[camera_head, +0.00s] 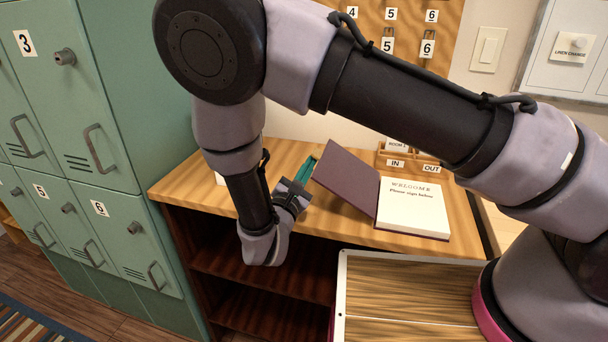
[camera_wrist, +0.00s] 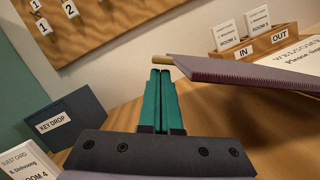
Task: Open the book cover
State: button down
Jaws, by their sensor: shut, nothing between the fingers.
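The guest book lies on the wooden counter with its purple cover (camera_head: 345,182) raised and tilted up to the left. Its white page (camera_head: 412,208) reads "WELCOME Please sign below". In the wrist view the cover (camera_wrist: 250,76) shows as a slanting purple slab, and part of the page (camera_wrist: 295,52) shows at the right edge. My gripper (camera_head: 311,163) is left of the raised cover. Its teal fingers (camera_wrist: 161,74) are together and empty, with their tips close to the cover's free edge. I cannot tell whether they touch it.
An IN/OUT wooden holder (camera_head: 410,162) stands behind the book. A dark KEY DROP box (camera_wrist: 66,118) and a guest card (camera_wrist: 28,163) are left of my gripper. Green lockers (camera_head: 85,120) stand left of the counter (camera_head: 185,185). A key board (camera_wrist: 95,25) hangs behind.

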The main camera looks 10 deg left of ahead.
aim_at(318, 153)
dwell(0.3)
jog(key=r+m, duration=0.1)
jog(key=d+r+m, duration=0.1)
jog(key=r, duration=0.1)
jog(key=d+r+m+h, duration=0.1)
jog(key=shift+s+d+r+m+g, duration=0.2)
jog(key=shift+m+g, duration=0.1)
jog(key=shift+g, duration=0.1)
jog(key=shift+f, duration=0.1)
